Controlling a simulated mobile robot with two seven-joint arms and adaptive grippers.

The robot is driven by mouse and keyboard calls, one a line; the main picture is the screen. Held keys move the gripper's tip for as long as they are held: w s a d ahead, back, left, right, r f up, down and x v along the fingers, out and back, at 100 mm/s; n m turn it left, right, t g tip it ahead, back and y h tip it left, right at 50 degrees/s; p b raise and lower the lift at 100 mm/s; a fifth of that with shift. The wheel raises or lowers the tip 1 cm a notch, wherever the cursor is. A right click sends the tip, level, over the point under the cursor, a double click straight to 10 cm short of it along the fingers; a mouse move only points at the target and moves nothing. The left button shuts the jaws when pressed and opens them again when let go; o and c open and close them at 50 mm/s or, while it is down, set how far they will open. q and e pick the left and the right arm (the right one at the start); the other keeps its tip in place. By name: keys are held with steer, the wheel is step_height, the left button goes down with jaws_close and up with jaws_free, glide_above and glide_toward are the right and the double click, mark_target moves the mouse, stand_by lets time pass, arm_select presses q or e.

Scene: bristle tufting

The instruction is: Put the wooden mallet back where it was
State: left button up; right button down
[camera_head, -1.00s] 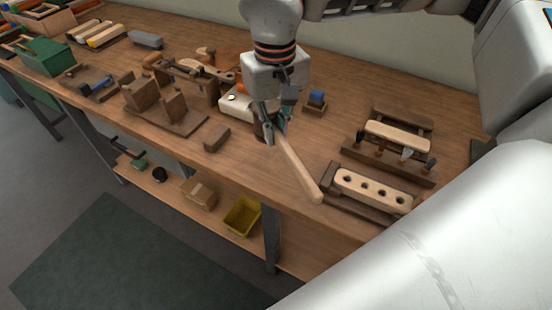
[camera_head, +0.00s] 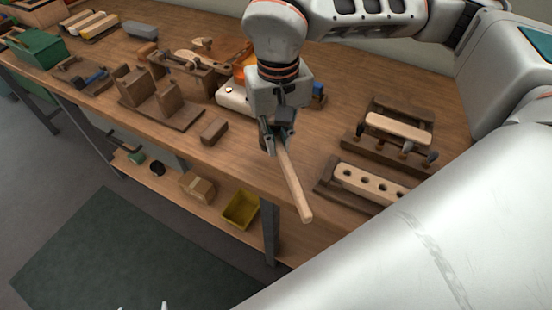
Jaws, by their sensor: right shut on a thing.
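My right gripper (camera_head: 270,137) is shut on the wooden mallet (camera_head: 296,190) near the front middle of the bench. The mallet's pale round handle points down toward the front edge of the bench. Its dark head is mostly hidden behind the gripper fingers. I cannot tell whether the mallet touches the bench top. My left gripper's fingers are not clearly in view; a small pale piece shows at the bottom edge.
The workbench (camera_head: 355,85) holds a dark stand with two uprights (camera_head: 168,100) and a small brown block (camera_head: 214,131) to the left. A pale drilled bar (camera_head: 368,183) and a tool rack (camera_head: 388,151) stand on the right. A yellow bin (camera_head: 241,210) sits on the lower shelf.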

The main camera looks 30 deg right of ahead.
step_height(320, 180, down, 6)
steer(key=shift+r+b, duration=0.25)
steer(key=shift+b, duration=0.15)
steer(key=shift+f, duration=0.25)
steer(key=shift+f, duration=0.1)
steer(key=c, duration=2.1)
jaws_free()
step_height(320, 180, up, 11)
steer(key=shift+w+r+p, duration=0.1)
steer(key=shift+p, duration=0.8)
steer(key=shift+r, duration=0.5)
